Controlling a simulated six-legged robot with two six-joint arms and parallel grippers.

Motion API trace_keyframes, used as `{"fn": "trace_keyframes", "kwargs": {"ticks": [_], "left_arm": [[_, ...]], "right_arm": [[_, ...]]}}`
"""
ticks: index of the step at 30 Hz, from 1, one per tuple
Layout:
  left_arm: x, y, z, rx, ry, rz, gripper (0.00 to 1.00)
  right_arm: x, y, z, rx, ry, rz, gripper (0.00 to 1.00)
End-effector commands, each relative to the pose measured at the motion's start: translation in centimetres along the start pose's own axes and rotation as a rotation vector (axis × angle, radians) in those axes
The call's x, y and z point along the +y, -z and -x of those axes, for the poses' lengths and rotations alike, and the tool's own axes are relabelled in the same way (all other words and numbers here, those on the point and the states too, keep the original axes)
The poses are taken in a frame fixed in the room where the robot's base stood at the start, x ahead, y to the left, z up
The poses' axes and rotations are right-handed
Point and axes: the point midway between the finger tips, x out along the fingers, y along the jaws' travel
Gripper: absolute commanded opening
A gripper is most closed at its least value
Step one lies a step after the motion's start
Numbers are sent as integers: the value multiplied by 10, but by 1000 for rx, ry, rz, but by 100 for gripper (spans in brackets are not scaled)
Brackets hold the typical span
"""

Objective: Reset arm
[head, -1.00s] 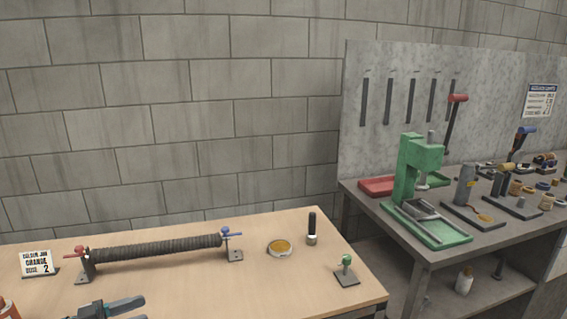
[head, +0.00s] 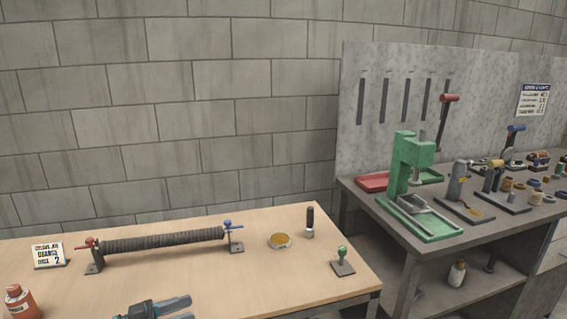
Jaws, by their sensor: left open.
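My left gripper (head: 172,307) shows at the bottom of the head view, low over the front of the wooden table (head: 265,275). Its two grey fingers are apart with nothing between them. My right gripper is not in view. A dark ribbed mesh tube (head: 160,240) lies level between two end brackets, one with a red knob (head: 86,244) at the left and one with a blue knob (head: 228,224) at the right. The gripper is in front of the tube and apart from it.
An orange bottle (head: 20,301) and a sign card (head: 48,255) stand at the left. A dish of amber stuff (head: 280,241), a dark-handled tool (head: 310,222) and a green-knobbed stand (head: 343,261) are at the right. A grey bench (head: 480,225) holds a green press (head: 407,170).

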Motion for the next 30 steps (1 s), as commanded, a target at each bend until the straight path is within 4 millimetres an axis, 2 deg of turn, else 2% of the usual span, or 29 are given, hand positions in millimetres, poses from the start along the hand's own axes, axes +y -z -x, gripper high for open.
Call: {"fn": "trace_keyframes", "kwargs": {"ticks": [1, 3, 5, 8, 11, 12, 14, 15, 17, 18, 21, 24, 27, 30], "left_arm": [[6, -4, -19, 30, 8, 60, 51], [10, -14, -40, 65, 50, 140, 51], [12, -25, -55, 84, 101, 206, 51], [18, -53, -78, 86, 218, 332, 51], [31, -101, -93, 20, 386, 487, 51], [41, -127, -94, -37, 470, 559, 51], [64, -172, -87, -158, 597, 668, 51], [82, -199, -78, -248, 672, 732, 51], [112, -236, -59, -392, 767, 818, 51], [134, -256, -45, -488, 819, 872, 51], [187, -292, -7, -712, 913, 988, 51], [232, -310, 23, -894, 959, 1076, 51], [262, -316, 42, -1032, 962, 1128, 51], [271, -318, 46, -1103, 914, 1110, 51]], "right_arm": [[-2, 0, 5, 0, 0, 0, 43], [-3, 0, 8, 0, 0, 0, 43], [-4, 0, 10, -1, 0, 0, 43], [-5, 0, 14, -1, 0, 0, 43], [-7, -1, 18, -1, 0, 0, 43], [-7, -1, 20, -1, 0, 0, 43], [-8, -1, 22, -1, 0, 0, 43], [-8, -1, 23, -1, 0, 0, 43], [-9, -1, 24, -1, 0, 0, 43], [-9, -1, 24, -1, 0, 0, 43], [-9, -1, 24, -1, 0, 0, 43], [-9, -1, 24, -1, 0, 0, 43], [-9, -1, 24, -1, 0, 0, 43], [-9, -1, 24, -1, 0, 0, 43]]}}
